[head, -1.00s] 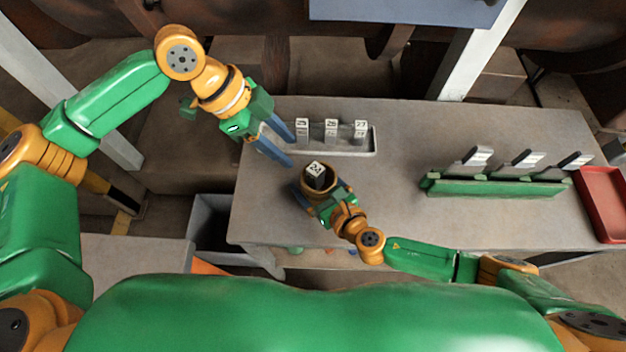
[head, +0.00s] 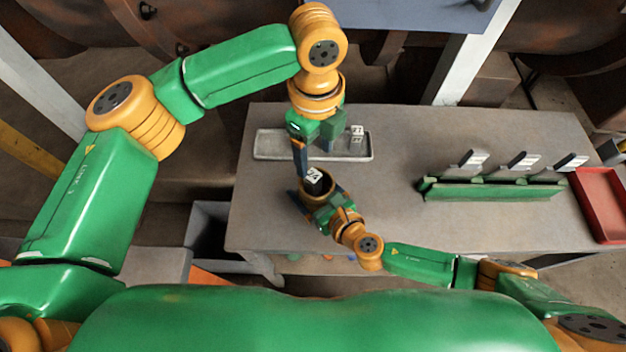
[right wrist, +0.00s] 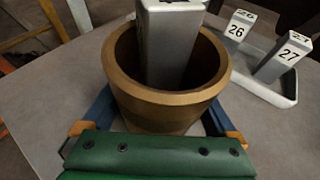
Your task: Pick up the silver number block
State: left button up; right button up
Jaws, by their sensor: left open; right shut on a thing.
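A silver number block (head: 313,175) stands inside a brown round pot (head: 326,188) near the table's front left. In the right wrist view the block (right wrist: 170,45) rises above the rim of the pot (right wrist: 160,105), its top cut off by the frame. My right gripper (head: 316,194) is shut on the pot, with blue fingers on both sides. My left gripper (head: 309,165) is open and points down just behind the pot. Whether it touches the block cannot be told. More silver blocks, 26 (right wrist: 238,27) and 27 (right wrist: 285,56), stand in a grey tray (head: 270,146).
In the head view, one tray block (head: 357,132) shows right of my left gripper, which hides part of the tray. A green rack (head: 492,189) with several silver-topped pieces and a red tray (head: 600,205) stand at the right. The middle of the grey table (head: 400,135) is clear.

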aim_at(313, 175)
pick_arm(q)
jog(key=f, duration=0.7)
jog(key=shift+w+a+f, duration=0.15)
jog(key=shift+w+a, duration=0.05)
grip_shut()
